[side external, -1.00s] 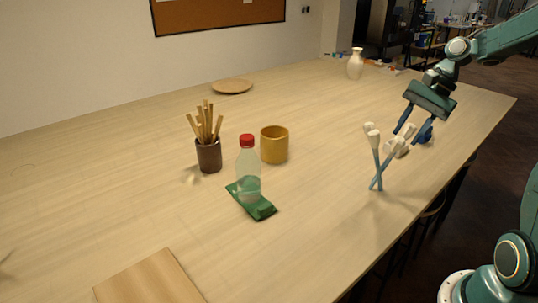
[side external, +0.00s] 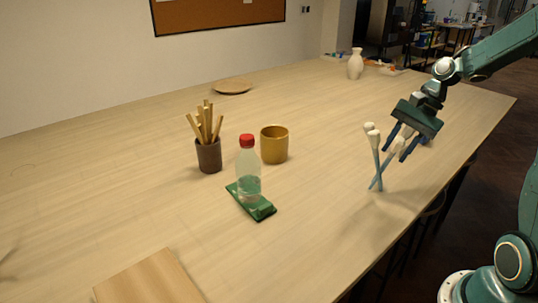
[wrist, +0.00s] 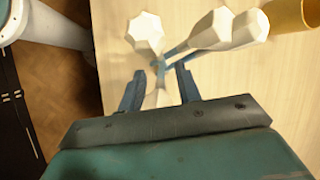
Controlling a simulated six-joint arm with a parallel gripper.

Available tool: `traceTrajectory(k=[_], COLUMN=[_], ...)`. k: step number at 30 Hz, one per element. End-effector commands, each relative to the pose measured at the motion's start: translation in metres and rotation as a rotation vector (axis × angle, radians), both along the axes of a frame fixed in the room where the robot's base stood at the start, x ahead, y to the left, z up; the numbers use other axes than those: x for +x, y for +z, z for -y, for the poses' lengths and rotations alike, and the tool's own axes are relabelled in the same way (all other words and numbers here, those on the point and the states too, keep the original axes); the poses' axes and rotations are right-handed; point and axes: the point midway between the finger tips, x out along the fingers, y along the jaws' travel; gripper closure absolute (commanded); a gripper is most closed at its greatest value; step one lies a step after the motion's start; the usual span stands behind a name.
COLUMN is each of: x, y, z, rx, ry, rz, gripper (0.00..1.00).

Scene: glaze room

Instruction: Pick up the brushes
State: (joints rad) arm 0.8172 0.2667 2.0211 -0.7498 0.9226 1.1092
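The brushes (side external: 375,150) have blue handles and pale, thick heads. They lean crosswise in a bunch near the table's right edge; what holds them up is not clear. In the wrist view the pale heads (wrist: 209,30) show large just beyond the fingers, one toward the left and others to the right. My gripper (side external: 394,156) is open, its two blue fingers pointing down toward the bunch from its right side. In the wrist view the fingers (wrist: 160,69) are apart, with a pale part between them. I cannot tell whether they touch a brush.
A clear bottle (side external: 248,172) with a red cap stands on a green pad (side external: 259,209). A mustard cup (side external: 274,146) and a brown pot (side external: 208,156) of wooden sticks stand behind.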

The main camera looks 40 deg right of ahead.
Motion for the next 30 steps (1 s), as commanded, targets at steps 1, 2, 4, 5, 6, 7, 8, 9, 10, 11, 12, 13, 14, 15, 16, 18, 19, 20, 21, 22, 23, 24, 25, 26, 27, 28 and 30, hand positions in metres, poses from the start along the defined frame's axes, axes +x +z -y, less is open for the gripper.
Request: traceTrajectory(k=[1,2,4,5,6,7,8,9,10,11,12,13,14,15,16,18,19,20,21,22,23,24,25,26,27,28,30], x=[0.000,0.000,0.000,0.000,0.000,0.000,0.000,0.000,0.000,0.000,0.000,0.000,0.000,0.000,0.000,0.000,0.000,0.000,0.000,0.000,0.000,0.000,0.000,0.001,0.001,0.001,0.000], y=[0.000,0.000,0.000,0.000,0.000,0.000,0.000,0.000,0.000,0.000,0.000,0.000,0.000,0.000,0.000,0.000,0.000,0.000,0.001,0.001,0.002,0.003,0.004,0.005,0.008,0.010,0.016], z=[0.000,0.000,0.000,0.000,0.000,0.000,0.000,0.000,0.000,0.000,0.000,0.000,0.000,0.000,0.000,0.000,0.000,0.000,0.000,0.000,0.000,0.000,0.000,0.001,0.001,0.001,0.001], rx=[0.000,0.000,0.000,0.000,0.000,0.000,0.000,0.000,0.000,0.000,0.000,0.000,0.000,0.000,0.000,0.000,0.000,0.000,0.000,0.000,-0.001,-0.001,-0.001,-0.001,-0.001,0.000,-0.001], ry=[0.000,0.000,0.000,0.000,0.000,0.000,0.000,0.000,0.000,0.000,0.000,0.000,0.000,0.000,0.000,0.000,0.000,0.000,0.000,0.000,0.000,0.000,0.000,0.000,-0.001,-0.001,0.000], rz=[0.000,0.000,0.000,0.000,0.000,0.000,0.000,0.000,0.000,0.000,0.000,0.000,0.000,0.000,0.000,0.000,0.000,0.000,0.001,0.001,0.001,0.001,0.002,0.002,0.002,0.003,0.002], gripper=[0.66,0.66,0.66,0.66,0.74,0.80,0.86,0.94,1.00,1.00,1.00,1.00,1.00,1.00,1.00,1.00,1.00,1.00,1.00,1.00,1.00,1.00,1.00,1.00,1.00,1.00,1.00])
